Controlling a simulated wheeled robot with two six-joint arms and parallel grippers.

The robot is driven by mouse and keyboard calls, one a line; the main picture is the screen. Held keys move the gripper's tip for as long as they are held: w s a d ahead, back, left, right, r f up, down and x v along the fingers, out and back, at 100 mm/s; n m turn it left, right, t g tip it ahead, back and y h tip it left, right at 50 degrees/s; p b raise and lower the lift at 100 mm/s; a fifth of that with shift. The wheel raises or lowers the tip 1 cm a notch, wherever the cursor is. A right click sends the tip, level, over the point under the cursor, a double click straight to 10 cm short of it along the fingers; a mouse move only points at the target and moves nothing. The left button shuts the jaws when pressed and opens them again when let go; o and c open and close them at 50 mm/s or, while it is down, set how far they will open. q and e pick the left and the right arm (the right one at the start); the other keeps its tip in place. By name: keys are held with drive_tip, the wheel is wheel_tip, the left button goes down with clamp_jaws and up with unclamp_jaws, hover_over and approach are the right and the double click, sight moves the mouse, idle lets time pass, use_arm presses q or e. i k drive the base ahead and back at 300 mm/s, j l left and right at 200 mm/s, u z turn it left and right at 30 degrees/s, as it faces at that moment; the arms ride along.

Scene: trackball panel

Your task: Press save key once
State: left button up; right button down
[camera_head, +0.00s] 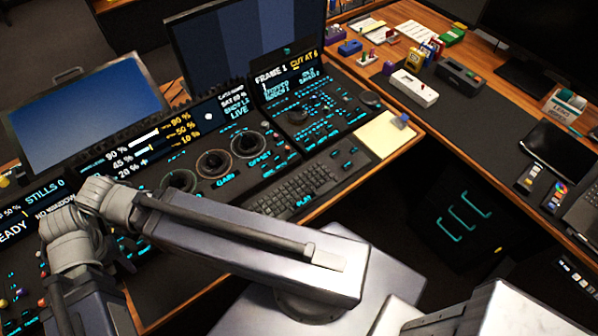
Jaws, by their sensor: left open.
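The sloped control panel (258,179) runs diagonally across the desk, with dark rings, small keys and cyan markings. Three ringed controls stand in its middle, one of them a ring (214,163) above the label GAIN. Small keys (320,122) with cyan labels lie at the right end, below a display (285,75) reading FRAME 1 and CUT AT 6. I cannot read which key is the save key. My left arm crosses in front of the panel and hides part of its left half. My left gripper (88,308) is at the bottom left, over the panel's left section; its fingertips are not visible. My right gripper is not in view.
Monitors (88,112) stand behind the panel. A keyboard (303,187) and a pale notepad (389,134) lie at its front right. A side desk holds a white box (414,88), a tablet (557,148) and several small items.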

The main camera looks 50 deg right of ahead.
sight(349, 164)
drive_tip(key=z, duration=2.4)
